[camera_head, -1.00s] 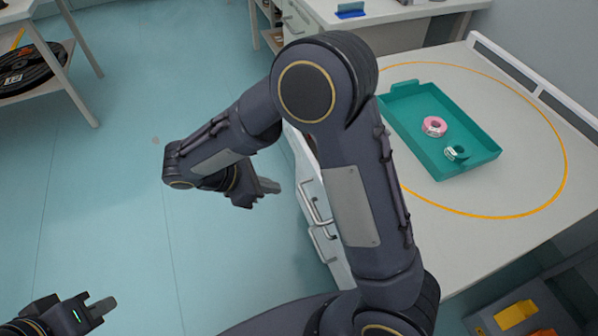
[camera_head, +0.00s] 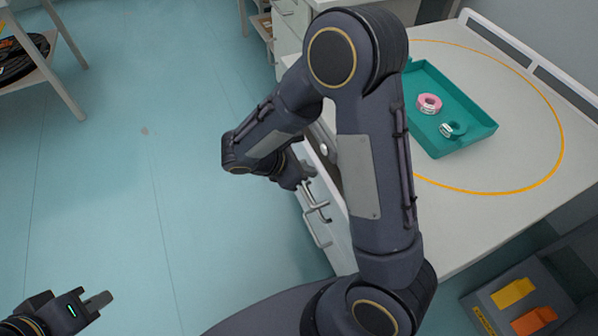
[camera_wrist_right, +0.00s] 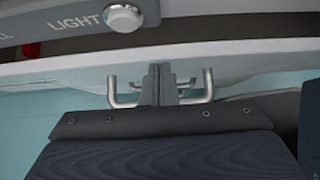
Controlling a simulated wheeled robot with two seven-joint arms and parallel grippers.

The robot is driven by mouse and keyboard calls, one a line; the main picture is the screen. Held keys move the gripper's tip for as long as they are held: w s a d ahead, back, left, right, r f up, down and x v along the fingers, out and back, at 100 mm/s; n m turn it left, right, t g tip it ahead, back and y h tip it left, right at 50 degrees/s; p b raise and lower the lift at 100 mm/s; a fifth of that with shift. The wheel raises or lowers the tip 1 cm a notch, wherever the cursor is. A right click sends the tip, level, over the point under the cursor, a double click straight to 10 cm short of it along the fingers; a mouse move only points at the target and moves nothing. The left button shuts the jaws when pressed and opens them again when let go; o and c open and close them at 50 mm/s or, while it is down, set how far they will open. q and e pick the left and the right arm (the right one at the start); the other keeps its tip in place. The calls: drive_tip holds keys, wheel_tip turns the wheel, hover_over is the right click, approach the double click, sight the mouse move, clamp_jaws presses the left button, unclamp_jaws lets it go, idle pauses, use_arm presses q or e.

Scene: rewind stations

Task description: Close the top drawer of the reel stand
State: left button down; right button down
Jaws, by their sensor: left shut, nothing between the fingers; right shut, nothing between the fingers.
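The reel stand's white top drawer (camera_head: 327,182) is behind my right arm in the head view. A dark strip behind its front edge looks like a small opening, but my arm hides much of it. Its bar handle (camera_head: 316,204) faces the floor side, and it also shows in the right wrist view (camera_wrist_right: 208,86). My right gripper (camera_head: 308,176) is shut and empty at the drawer front; in the wrist view its fingers (camera_wrist_right: 166,84) are between the two handle posts. I cannot tell whether they touch. My left gripper (camera_head: 100,302) is shut and empty over the floor, far from the stand.
A lower handle (camera_head: 319,234) is below the top one. A teal tray (camera_head: 468,139) with a pink roll (camera_head: 429,103) lies on the worktop. Open floor (camera_head: 180,220) is at left.

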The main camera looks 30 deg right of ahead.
drive_tip(key=shift+s+d+r+p, duration=0.1)
drive_tip(key=shift+d+p, duration=0.2)
drive_tip(key=shift+d, duration=1.05)
drive_tip(key=shift+a, duration=0.2)
